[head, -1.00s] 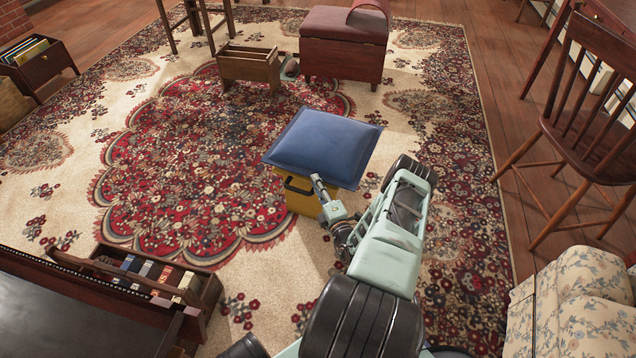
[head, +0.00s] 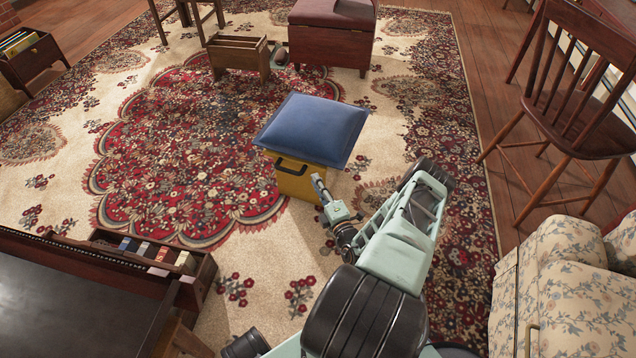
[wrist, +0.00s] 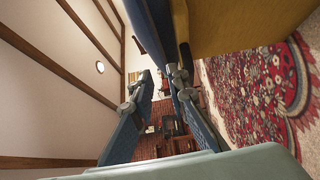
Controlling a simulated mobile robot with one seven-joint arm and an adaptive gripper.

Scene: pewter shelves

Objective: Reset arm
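My gripper (head: 326,196) is in front of the yellow box (head: 296,180) in the head view, close to its right front edge. In the wrist view my gripper (wrist: 160,84) shows two blue-grey fingers with a clear gap between them and nothing held. The yellow box has a dark handle and carries a blue cushion (head: 312,128) on top. In the wrist view the yellow box (wrist: 235,22) fills the upper right, very near the right finger. Whether the finger touches it I cannot tell.
A patterned rug (head: 190,150) covers the floor, with open room left of the box. A book rack (head: 205,275) and dark table (head: 70,300) stand at lower left. A wooden chair (head: 575,130) and floral sofa (head: 560,270) stand right. A red chest (head: 330,45) stands behind.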

